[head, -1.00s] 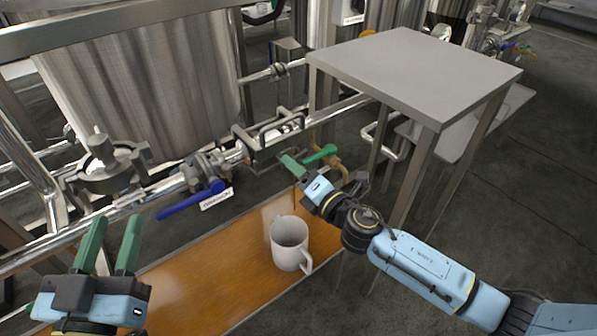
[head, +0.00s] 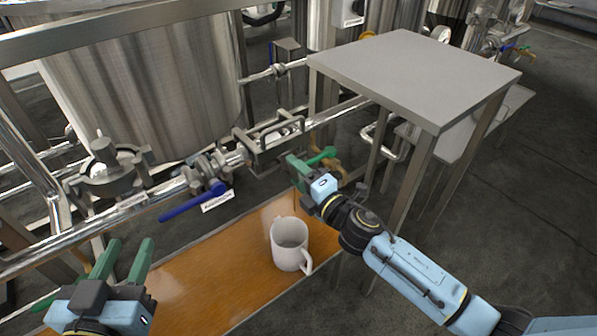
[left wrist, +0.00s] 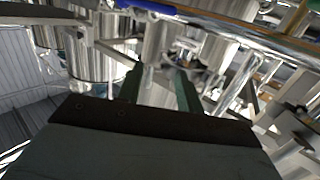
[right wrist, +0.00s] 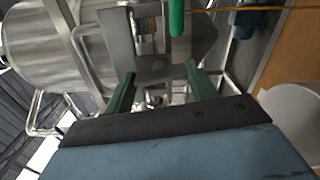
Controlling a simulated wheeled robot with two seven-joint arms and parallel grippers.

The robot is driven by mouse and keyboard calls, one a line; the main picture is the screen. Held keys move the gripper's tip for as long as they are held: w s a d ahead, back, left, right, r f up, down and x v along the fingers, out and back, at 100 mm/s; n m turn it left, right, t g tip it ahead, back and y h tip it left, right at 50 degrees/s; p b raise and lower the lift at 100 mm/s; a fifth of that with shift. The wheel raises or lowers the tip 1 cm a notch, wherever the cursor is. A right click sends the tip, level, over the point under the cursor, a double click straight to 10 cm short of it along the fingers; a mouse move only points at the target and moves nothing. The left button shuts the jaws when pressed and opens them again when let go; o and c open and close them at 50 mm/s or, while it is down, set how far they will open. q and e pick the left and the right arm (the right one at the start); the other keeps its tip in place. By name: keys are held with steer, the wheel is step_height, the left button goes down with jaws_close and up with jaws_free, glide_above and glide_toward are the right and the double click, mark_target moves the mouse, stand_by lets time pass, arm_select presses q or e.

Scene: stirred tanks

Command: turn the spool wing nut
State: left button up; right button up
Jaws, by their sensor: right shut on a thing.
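The steel pipe line carries a framed spool section (head: 270,133) in the middle of the head view. My left gripper (head: 125,252) is open and empty at the lower left, away from the pipe.
A white mug (head: 288,245) stands on an orange-brown wooden board (head: 205,277) below the pipe. A blue valve handle (head: 190,203) sticks out left of the spool. A grey metal table (head: 415,75) stands at the right, close to my right arm.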

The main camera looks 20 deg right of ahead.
arm_select(q)
steer(key=shift+s+a+f+g+y+p, duration=0.2)
steer(key=shift+f+g, duration=0.25)
steer(key=shift+f, duration=0.3)
steer(key=shift+s+a+f+g+y+p, duration=0.1)
steer(key=shift+s+a+f+g+y, duration=0.1)
steer(key=shift+f+g, duration=0.4)
arm_select(e)
steer(key=shift+m, duration=0.9)
arm_select(q)
steer(key=shift+f, duration=0.15)
arm_select(e)
steer(key=o, duration=1)
steer(key=shift+s, duration=0.15)
steer(key=shift+s+d, duration=0.15)
steer(key=shift+s, duration=0.15)
arm_select(q)
steer(key=s+a+f+g+y+p, duration=0.2)
steer(key=s+a+f+g, duration=0.1)
steer(key=s+f+g, duration=0.3)
steer(key=shift+a+f, duration=0.25)
steer(key=shift+f, duration=0.6)
arm_select(e)
steer(key=v, duration=1.2)
steer(key=shift+s+d, duration=0.1)
steer(key=shift+s, duration=0.15)
